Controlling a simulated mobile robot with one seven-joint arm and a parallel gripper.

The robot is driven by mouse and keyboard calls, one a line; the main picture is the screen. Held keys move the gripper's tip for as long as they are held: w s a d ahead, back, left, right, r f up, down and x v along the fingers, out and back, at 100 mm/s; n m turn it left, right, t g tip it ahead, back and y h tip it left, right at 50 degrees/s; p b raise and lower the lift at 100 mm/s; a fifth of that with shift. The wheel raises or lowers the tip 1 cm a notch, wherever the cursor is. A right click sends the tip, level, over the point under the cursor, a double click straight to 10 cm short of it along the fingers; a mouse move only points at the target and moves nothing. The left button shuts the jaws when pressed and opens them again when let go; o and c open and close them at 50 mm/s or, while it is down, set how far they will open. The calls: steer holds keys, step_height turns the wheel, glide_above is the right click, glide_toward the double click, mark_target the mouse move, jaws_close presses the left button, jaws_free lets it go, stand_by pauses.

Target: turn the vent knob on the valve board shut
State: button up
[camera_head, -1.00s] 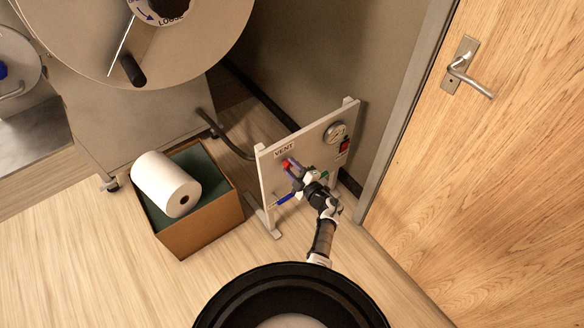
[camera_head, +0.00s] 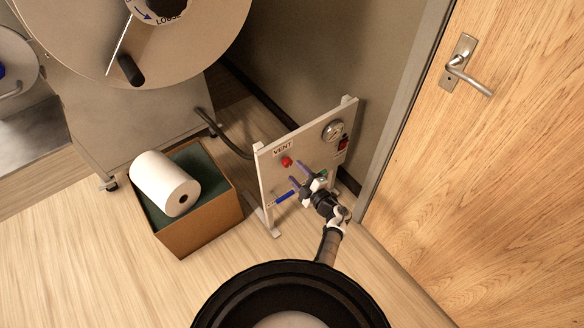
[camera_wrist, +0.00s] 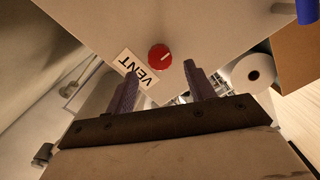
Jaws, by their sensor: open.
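The valve board (camera_head: 267,184) is a white upright panel on feet, in the middle of the head view. Its vent knob (camera_head: 287,161) is small, round and red, just below the VENT label (camera_head: 283,148).
The board also carries a blue-handled lever (camera_head: 285,197), a gauge (camera_head: 333,131) and a red switch (camera_head: 343,144). A cardboard box (camera_head: 207,224) with a white paper roll (camera_head: 165,183) stands left of the board. A wooden door (camera_head: 500,170) is at the right.

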steer(key=v, duration=0.9)
steer(key=shift+s+b, duration=0.25)
steer(key=shift+b, duration=0.1)
steer(key=shift+d, duration=0.1)
